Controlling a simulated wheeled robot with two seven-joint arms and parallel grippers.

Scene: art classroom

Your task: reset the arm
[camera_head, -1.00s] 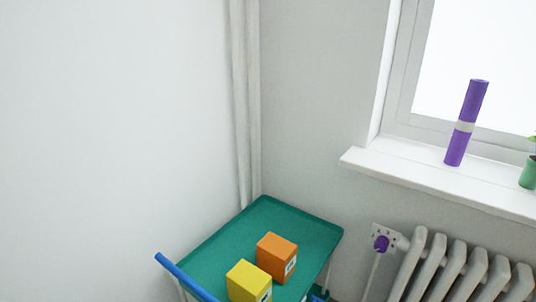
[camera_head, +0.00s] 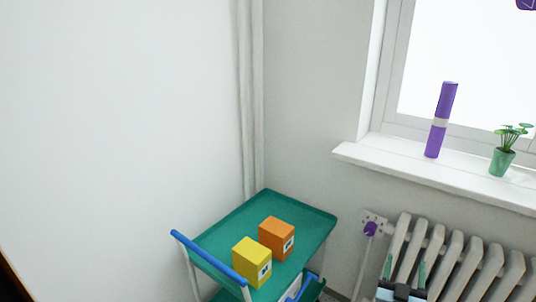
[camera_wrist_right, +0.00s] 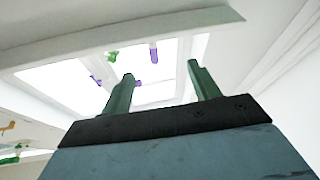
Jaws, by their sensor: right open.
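My right gripper (camera_head: 403,274) shows at the bottom right of the head view, in front of the radiator, with its two green fingers pointing up. In the right wrist view the fingers of the right gripper (camera_wrist_right: 160,88) stand wide apart with nothing between them, and the bright window lies beyond. My left gripper is not in view.
A green trolley (camera_head: 215,238) with a blue handle (camera_head: 207,264) stands in the corner, carrying a yellow box (camera_head: 251,262) and an orange box (camera_head: 276,238). A purple roll (camera_head: 440,120) and a potted plant (camera_head: 502,160) stand on the windowsill (camera_head: 400,163) above a radiator (camera_head: 440,250).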

